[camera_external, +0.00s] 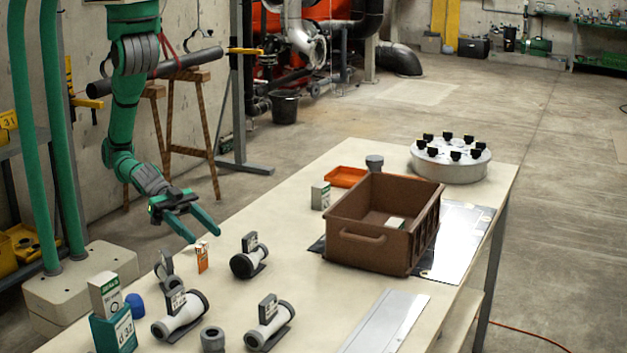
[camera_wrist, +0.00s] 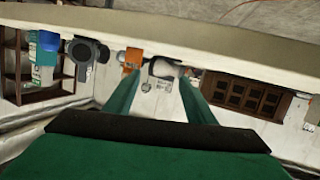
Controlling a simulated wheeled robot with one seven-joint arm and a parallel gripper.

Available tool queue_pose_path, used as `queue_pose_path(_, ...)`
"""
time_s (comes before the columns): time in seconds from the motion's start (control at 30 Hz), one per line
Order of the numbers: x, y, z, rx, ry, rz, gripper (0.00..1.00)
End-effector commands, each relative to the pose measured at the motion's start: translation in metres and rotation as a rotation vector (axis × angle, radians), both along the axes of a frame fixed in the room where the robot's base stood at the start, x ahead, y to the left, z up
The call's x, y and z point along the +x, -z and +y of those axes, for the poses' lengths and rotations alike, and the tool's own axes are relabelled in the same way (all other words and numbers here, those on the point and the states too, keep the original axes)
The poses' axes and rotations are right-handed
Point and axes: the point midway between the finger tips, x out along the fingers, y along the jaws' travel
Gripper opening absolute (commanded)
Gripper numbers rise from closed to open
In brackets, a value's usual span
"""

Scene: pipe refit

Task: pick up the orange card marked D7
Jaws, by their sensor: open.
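A small orange card (camera_external: 202,257) with a pale label stands upright on the near left part of the table. Its marking is too small to read. In the wrist view an orange piece (camera_wrist: 131,60), seemingly this card, shows just beyond the tip of the left finger. My gripper (camera_external: 204,236) is open and empty, its two green fingers apart. It points down toward the table, above and close to the card, and does not hold it. In the wrist view the fingers (camera_wrist: 159,82) spread around a patch with a pale cylinder beyond.
A grey-and-white pipe piece (camera_external: 249,262) stands right of the card, with others (camera_external: 180,315) in front. A green-and-white box (camera_external: 106,298) is at the near left. A brown crate (camera_external: 361,246), an orange tray (camera_external: 345,176) and a round grey stand (camera_external: 450,165) lie farther back.

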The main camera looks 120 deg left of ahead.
Motion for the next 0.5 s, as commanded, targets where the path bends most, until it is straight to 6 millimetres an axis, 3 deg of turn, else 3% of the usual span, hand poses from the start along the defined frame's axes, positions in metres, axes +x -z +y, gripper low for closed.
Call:
queue_pose_path(0.03,0.01,-0.01,-0.018,-0.012,0.009,-0.014,0.5)
queue_pose_path(0.3,0.04,-0.053,-0.083,-0.073,-0.022,-0.045,0.5)
queue_pose_path(0.4,0.044,-0.066,-0.103,-0.078,-0.062,-0.038,0.5)
queue_pose_path(0.5,0.04,-0.064,-0.11,-0.041,-0.139,0.001,0.5)
